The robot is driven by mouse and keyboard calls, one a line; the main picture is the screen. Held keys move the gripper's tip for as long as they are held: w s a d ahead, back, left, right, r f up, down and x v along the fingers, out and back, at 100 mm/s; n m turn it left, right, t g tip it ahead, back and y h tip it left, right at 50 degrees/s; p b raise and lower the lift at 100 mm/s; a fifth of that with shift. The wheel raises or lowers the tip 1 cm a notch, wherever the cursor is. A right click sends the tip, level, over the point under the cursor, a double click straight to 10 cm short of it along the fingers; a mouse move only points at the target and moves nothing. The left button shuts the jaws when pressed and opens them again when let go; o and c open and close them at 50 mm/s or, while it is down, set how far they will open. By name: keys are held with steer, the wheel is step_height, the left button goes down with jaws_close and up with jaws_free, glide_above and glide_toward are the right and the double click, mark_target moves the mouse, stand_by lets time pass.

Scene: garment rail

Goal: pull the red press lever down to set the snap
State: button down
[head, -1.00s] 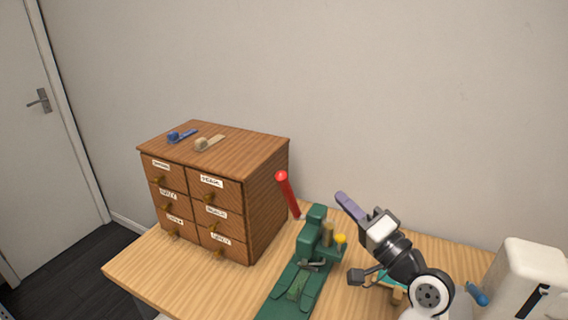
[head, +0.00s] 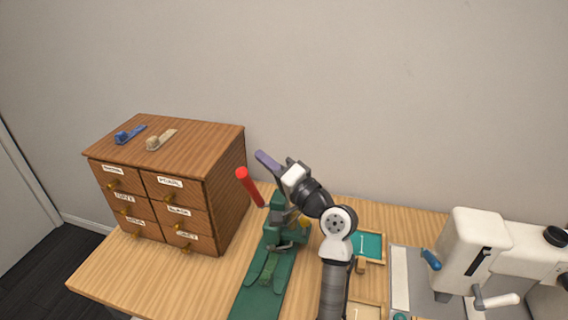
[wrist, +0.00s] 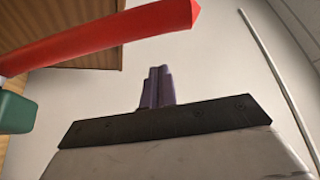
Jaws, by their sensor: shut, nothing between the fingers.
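The red press lever (head: 250,187) stands up and leans left from the green press (head: 276,250) on the wooden table. Its red handle (wrist: 110,36) crosses the upper left of the wrist view. My gripper (head: 268,160) is shut and empty, its purple fingers together, just right of and slightly above the lever top in the head view. In the wrist view the closed fingers (wrist: 156,88) sit below the handle with a gap in the picture. My gripper and arm hide part of the press's right side.
A wooden drawer cabinet (head: 226,200) with labelled drawers stands left of the press. Blue (head: 130,134) and beige (head: 160,139) clips lie on it. A teal tray (head: 370,245) and a white machine (head: 470,245) are to the right. The wall is behind.

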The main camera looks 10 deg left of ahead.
mark_target(254, 191)
steer(key=s, duration=0.1)
steer(key=s+f, duration=0.1)
steer(key=s+f+p, duration=0.1)
steer(key=shift+s+a, duration=0.15)
steer(key=shift+a, duration=0.1)
stand_by(0.4)
